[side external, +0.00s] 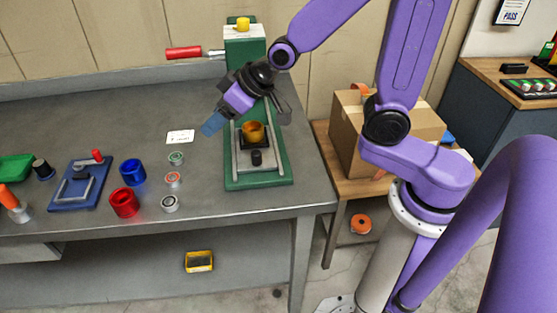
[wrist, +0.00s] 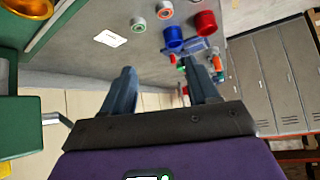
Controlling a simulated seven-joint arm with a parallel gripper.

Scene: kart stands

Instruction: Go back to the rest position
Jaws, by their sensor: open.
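My gripper (side external: 213,124) is above the grey workbench (side external: 120,120), just left of the green press (side external: 244,45). It points down and to the left, tilted. In the wrist view my gripper (wrist: 162,80) shows two separate blue-grey fingers with nothing between them. It is open and empty. An amber cup (side external: 253,131) sits in the press, to the right of my fingers and apart from them. Part of the cup also shows at the upper left of the wrist view (wrist: 30,7).
The press has a red-handled lever (side external: 184,52). Left on the bench are a blue cup (side external: 133,172), a red cup (side external: 124,203), several small rings, a white card (side external: 180,137) and a blue fixture (side external: 80,188). A cardboard box (side external: 350,130) stands right of the bench.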

